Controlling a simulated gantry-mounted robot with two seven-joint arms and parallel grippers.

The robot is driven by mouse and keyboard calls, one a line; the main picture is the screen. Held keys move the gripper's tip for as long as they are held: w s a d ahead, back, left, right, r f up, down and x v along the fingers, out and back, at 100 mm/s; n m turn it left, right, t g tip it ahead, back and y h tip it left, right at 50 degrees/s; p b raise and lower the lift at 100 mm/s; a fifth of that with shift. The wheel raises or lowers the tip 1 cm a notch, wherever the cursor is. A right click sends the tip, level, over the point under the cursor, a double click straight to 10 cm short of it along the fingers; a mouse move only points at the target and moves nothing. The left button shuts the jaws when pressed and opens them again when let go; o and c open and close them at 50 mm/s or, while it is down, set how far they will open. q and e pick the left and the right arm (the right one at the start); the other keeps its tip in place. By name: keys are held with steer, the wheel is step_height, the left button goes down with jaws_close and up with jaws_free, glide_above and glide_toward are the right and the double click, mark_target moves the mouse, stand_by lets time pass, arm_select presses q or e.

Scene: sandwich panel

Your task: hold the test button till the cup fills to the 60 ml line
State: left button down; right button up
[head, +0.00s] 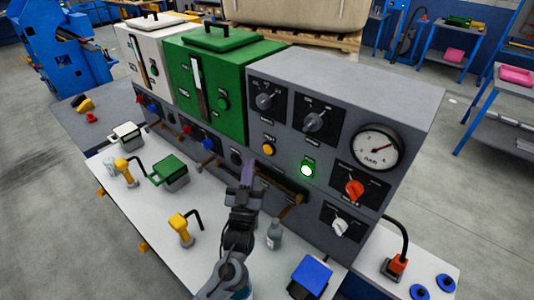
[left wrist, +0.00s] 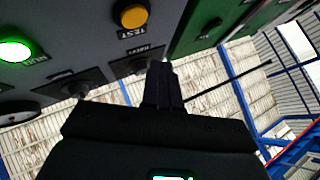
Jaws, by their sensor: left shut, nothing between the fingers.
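My left gripper (head: 247,170) is shut and empty in front of the panel, below and left of the button in the head view. In the left wrist view its closed fingers (left wrist: 163,86) appear apart from the button. A small clear vessel (head: 110,167), perhaps the cup, stands at the white table's left end; no fill line is readable. My right gripper is out of view.
A lit green button (head: 307,170) is right of the test button. The panel carries a gauge (head: 376,147) and a red knob (head: 354,189). Yellow-handled tools (head: 180,228) and a blue-topped box (head: 311,277) are on the table.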

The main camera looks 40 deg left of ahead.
mark_target(268, 149)
arm_select(q)
steer(key=w+b, duration=0.1)
steer(key=w, duration=0.3)
steer(key=shift+d, duration=0.2)
stand_by(0.8)
stand_by(0.8)
steer(key=shift+w, duration=0.1)
stand_by(0.4)
steer(key=shift+w, duration=0.35)
steer(key=shift+w, duration=0.2)
stand_by(0.5)
steer(key=shift+w, duration=0.2)
stand_by(0.5)
stand_by(0.8)
